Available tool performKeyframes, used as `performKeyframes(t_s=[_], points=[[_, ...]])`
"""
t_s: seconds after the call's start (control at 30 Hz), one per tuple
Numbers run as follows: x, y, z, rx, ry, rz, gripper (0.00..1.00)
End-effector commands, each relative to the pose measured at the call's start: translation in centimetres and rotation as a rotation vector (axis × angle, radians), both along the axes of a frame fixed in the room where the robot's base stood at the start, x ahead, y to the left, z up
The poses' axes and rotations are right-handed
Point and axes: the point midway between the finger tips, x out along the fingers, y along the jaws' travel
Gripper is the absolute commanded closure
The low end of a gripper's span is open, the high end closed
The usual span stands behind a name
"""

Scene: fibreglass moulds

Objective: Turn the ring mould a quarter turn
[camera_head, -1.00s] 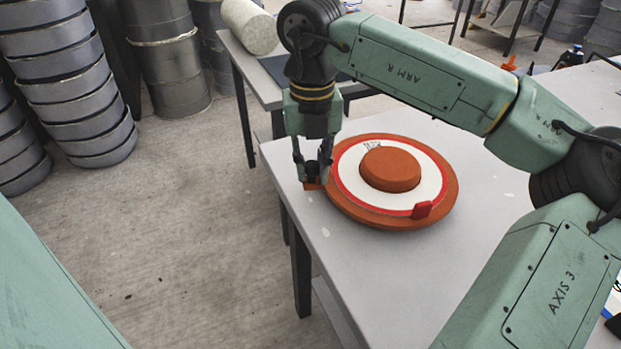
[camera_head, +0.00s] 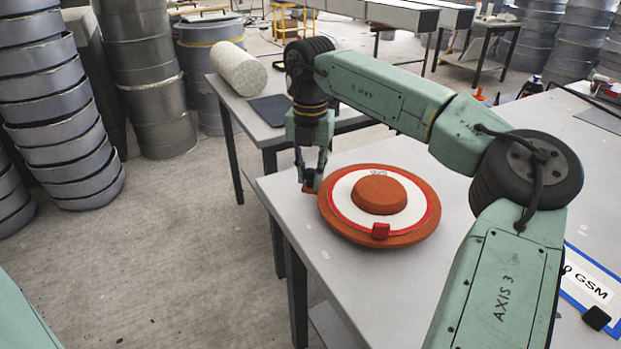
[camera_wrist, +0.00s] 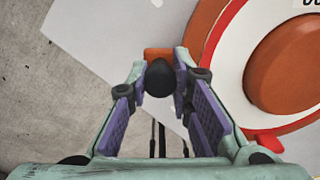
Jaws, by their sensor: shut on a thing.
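The ring mould (camera_head: 411,232) is a round orange-brown disc with a raised centre, a white ring face edged in red and a red tab (camera_head: 380,230) at its front. It lies flat on the grey table; its right part is cut off in the wrist view (camera_wrist: 205,28). An orange lug (camera_wrist: 158,54) sticks out at its left side, with a dark rounded knob (camera_wrist: 160,80) by it. My gripper (camera_head: 310,184) points down at the mould's left edge. Its fingers are shut on the knob, beside the disc. The lug is mostly hidden in the head view.
The grey table (camera_head: 330,280) is bare in front of the mould. A second table (camera_head: 235,105) behind carries a pale roll (camera_head: 238,68) and a dark sheet. A blue-edged sign (camera_head: 590,285) lies at the right. Stacked grey rings (camera_head: 65,130) stand on the floor at left.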

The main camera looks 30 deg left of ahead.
Motion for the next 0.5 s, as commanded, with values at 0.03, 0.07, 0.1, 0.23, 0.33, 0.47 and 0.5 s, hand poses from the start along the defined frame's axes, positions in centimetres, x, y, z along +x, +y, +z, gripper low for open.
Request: performKeyframes(t_s=[0.03,0.07,0.1,0.23,0.33,0.47,0.5], points=[[0.4,0.3,0.2,0.000,0.000,-0.023,1.00],[0.6,0.5,0.2,0.000,0.000,-0.036,1.00],[0.9,0.6,0.2,0.000,0.000,-0.054,1.00],[1.9,1.1,0.2,-0.001,0.001,-0.115,1.00],[2.7,1.3,0.2,0.000,0.001,-0.162,1.00],[3.7,1.5,0.2,0.001,0.000,-0.226,1.00],[4.0,1.5,0.2,0.001,0.000,-0.247,1.00]])
